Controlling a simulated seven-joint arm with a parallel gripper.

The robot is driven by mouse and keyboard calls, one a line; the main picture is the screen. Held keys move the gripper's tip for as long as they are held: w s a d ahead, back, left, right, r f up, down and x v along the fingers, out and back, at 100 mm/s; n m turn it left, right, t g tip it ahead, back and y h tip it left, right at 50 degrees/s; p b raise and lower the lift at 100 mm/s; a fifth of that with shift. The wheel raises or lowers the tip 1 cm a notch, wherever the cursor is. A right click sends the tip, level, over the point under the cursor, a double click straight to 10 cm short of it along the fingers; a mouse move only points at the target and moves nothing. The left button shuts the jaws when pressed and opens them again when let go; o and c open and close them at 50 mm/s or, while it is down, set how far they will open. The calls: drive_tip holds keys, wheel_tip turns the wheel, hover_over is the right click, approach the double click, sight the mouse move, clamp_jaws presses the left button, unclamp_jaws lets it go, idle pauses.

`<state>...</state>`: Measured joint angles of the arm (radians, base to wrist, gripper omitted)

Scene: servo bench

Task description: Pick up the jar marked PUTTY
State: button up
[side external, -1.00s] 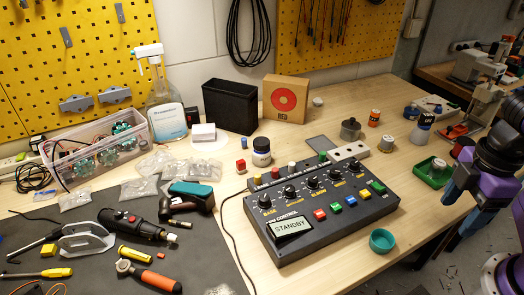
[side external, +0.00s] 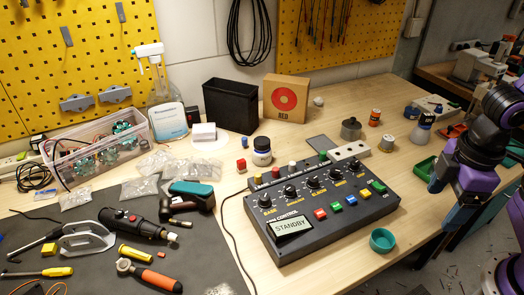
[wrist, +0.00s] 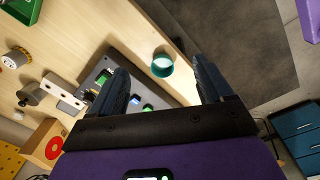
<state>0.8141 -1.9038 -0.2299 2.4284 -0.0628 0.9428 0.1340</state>
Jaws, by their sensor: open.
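No label reading PUTTY is legible in either view. A small orange jar (side external: 375,117) and a small jar with a pale band (side external: 412,111) stand toward the back right. My gripper (side external: 447,198) is open and empty above the bench's right side, beside the green tray (side external: 423,168) and apart from the jars. In the wrist view, the fingers (wrist: 160,68) frame the teal cup (wrist: 162,66), which lies below and beyond them.
The control box (side external: 320,205) fills the middle, with a white holed block (side external: 348,151) behind it. A dark mat with tools (side external: 195,255) covers the left front.

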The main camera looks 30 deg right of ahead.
drive_tip(key=w+a+m+t+h, duration=0.25)
drive_tip(key=w+a+m, duration=0.35)
drive_tip(key=w+a, duration=0.45)
drive_tip(key=m+t+h, duration=0.6)
drive_tip(key=m, duration=0.8)
approach(264, 142)
drive_tip(key=shift+g, duration=0.25)
drive_tip(key=x, duration=0.5)
drive_tip(key=a+x, duration=0.1)
drive_tip(key=x, duration=0.1)
drive_tip(key=shift+w+f, duration=0.3)
drive_tip(key=shift+w, duration=0.2)
drive_tip(key=shift+x, duration=2.8)
drive_tip(key=shift+s+d+r, duration=0.1)
drive_tip(key=shift+r, duration=0.1)
drive_tip(key=c, duration=1.2)
